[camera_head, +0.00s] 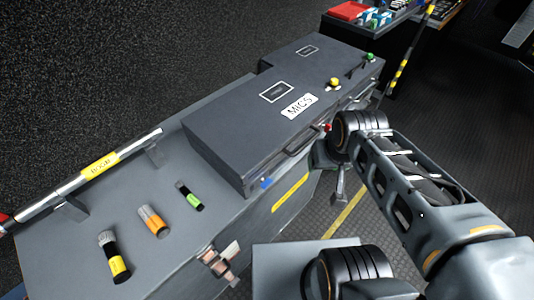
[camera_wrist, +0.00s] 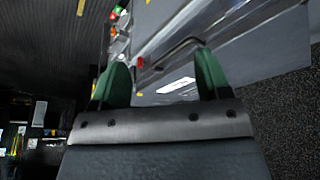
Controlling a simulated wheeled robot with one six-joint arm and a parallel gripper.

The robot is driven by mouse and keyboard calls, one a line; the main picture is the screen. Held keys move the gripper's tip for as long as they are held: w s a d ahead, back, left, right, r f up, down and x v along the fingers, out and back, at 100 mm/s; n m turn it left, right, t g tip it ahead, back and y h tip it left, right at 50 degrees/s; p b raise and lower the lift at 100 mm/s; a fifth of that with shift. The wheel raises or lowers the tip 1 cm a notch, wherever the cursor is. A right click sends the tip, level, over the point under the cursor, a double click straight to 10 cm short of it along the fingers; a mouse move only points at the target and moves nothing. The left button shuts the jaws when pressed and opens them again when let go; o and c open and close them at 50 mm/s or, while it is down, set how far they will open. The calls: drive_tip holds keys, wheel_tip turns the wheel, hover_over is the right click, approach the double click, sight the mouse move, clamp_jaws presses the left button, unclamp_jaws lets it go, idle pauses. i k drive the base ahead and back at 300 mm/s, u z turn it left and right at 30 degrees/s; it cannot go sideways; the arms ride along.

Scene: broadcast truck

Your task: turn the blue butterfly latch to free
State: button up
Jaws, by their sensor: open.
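The blue butterfly latch (camera_head: 265,183) is small and sits at the near left end of the front face of a dark grey case labelled MICS (camera_head: 225,128). Its exact turn is too small to read. I cannot make it out in the wrist view. My gripper (camera_wrist: 163,76) is open, with two green fingers apart and nothing between them. In the head view my gripper is mostly hidden behind my wrist, beside the case front near the red latch (camera_head: 327,127), to the right of the blue latch.
A yellow latch (camera_head: 334,82) and a green latch (camera_head: 369,56) are on the case farther along. A carry handle (camera_head: 300,142) juts from its front. Several coloured cylinders, one of them orange (camera_head: 153,220), and a boom pole (camera_head: 95,165) lie on the left surface.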

sight(265, 182)
drive_tip(key=z, duration=1.6)
drive_tip(key=k, duration=1.2)
drive_tip(key=u, duration=1.6)
